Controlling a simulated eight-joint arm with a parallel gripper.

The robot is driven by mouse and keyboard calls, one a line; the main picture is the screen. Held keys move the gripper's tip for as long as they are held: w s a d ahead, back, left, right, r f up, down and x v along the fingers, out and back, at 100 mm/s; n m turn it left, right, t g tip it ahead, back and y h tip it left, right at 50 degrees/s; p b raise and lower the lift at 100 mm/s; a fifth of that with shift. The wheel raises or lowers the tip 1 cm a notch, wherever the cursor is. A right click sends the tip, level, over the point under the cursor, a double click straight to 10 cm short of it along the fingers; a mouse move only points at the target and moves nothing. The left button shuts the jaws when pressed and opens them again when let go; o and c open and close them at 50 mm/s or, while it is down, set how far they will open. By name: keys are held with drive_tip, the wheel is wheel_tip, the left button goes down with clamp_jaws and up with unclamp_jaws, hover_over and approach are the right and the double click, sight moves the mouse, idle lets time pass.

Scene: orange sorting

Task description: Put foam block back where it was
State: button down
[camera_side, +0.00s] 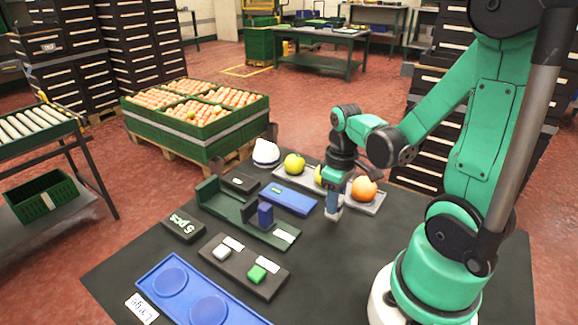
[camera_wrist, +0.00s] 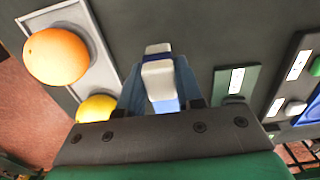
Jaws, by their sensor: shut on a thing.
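My gripper (camera_side: 334,205) is shut on a small white and blue block, seen in the wrist view between the fingers (camera_wrist: 160,77). The fingers hide part of the block, and I cannot tell for sure that it is the foam block. The gripper hangs pointing down over the dark table, in front of the grey fruit tray (camera_side: 376,207) and to the right of the flat blue case (camera_side: 290,199).
A black panel (camera_side: 223,268) has white and green buttons. A blue tray (camera_side: 234,311) with round recesses lies in front. Bare table lies right of the panel.

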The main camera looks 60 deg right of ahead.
drive_tip(key=shift+f, duration=0.45)
idle(0.3)
drive_tip(key=shift+c, duration=0.5)
unclamp_jaws()
drive_tip(key=shift+r, duration=4)
drive_tip(key=w+a+r+t, duration=0.3)
drive_tip(key=w+a+t, duration=0.3)
drive_tip(key=a, duration=0.5)
drive_tip(key=shift+w+t, duration=0.15)
drive_tip(key=shift+t, duration=0.45)
